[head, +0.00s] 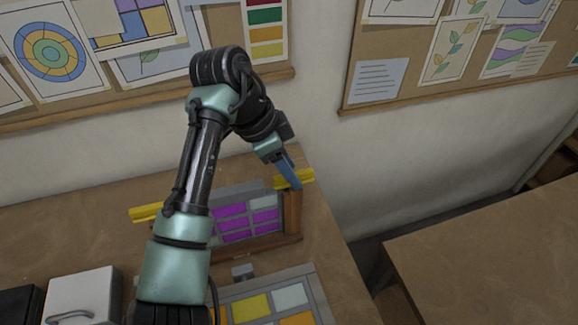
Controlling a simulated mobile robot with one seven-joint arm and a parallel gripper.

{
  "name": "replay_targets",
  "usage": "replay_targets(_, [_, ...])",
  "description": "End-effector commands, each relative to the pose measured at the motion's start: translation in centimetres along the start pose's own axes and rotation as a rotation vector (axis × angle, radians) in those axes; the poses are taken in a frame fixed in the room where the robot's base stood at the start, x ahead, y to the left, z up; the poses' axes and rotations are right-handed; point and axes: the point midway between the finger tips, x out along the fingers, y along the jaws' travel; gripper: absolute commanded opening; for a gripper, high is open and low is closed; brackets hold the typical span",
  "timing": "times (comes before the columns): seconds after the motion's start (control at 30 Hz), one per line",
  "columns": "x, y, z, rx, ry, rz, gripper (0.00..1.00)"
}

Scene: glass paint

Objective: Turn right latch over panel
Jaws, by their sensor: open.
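A panel (250,219) with purple and pale cells stands upright in a wooden frame (292,213) on the workbench. A yellow left latch (146,212) points out to the left. My gripper (289,173) is angled down at the right latch, with its blue fingers beside or touching it; I cannot tell which. The fingers overlap in this view, and no object shows between them. My arm hides the panel's left part and the left post.
A second panel (268,309) with yellow, white and orange cells lies in front of the frame. A small grey block (242,271) sits between them. A white box (83,299) with a handle stands at the left. The bench's right side is clear.

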Motion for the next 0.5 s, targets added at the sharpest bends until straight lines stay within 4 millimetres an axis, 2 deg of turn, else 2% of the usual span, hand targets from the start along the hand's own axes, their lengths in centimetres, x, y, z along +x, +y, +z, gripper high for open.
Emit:
replay_targets(0.17, [-1.6,-0.1,0.0,0.002,0.000,-0.005,0.45])
replay_targets(0.5, [-9.4,-0.1,0.1,0.000,-0.003,-0.006,0.45])
